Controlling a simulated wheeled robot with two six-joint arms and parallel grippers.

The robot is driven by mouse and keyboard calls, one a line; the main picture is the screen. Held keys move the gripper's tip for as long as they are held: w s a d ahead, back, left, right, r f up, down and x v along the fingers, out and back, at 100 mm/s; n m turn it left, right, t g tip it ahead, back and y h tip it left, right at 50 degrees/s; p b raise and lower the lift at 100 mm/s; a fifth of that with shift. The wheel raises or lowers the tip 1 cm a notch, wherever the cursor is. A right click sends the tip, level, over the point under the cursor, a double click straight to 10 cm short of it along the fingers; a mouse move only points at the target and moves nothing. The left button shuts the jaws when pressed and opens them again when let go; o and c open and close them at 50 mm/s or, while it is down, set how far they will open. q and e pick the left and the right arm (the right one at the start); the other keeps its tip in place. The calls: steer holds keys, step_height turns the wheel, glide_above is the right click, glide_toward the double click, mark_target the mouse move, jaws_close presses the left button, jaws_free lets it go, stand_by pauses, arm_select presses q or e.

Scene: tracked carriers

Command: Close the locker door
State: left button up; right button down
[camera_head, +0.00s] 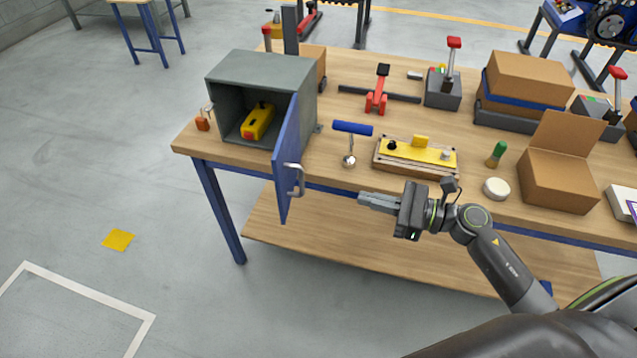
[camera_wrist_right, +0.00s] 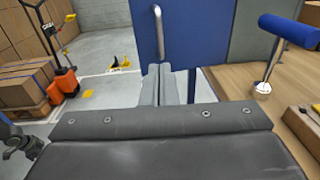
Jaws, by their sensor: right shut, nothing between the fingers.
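A grey locker (camera_head: 262,85) stands at the left end of the workbench. Its blue door (camera_head: 287,165) hangs open on the right side and juts past the bench's front edge. The door has a light metal handle (camera_head: 296,180), which also shows in the right wrist view (camera_wrist_right: 159,32). A yellow object (camera_head: 257,121) lies inside the locker. My right gripper (camera_head: 362,198) is shut and empty, to the right of the door and apart from it. In the right wrist view its fingers (camera_wrist_right: 160,84) point toward the door (camera_wrist_right: 186,35) just below the handle.
On the workbench (camera_head: 330,180), a blue-handled tool (camera_head: 351,130) stands right of the door. A yellow-topped fixture (camera_head: 416,155), a white round item (camera_head: 496,188) and an open cardboard box (camera_head: 557,180) lie further right. Floor left of the bench is mostly clear.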

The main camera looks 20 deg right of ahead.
steer(key=p+x, duration=0.3)
steer(key=x, duration=0.8)
steer(key=shift+p, duration=0.35)
steer(key=shift+a, duration=0.15)
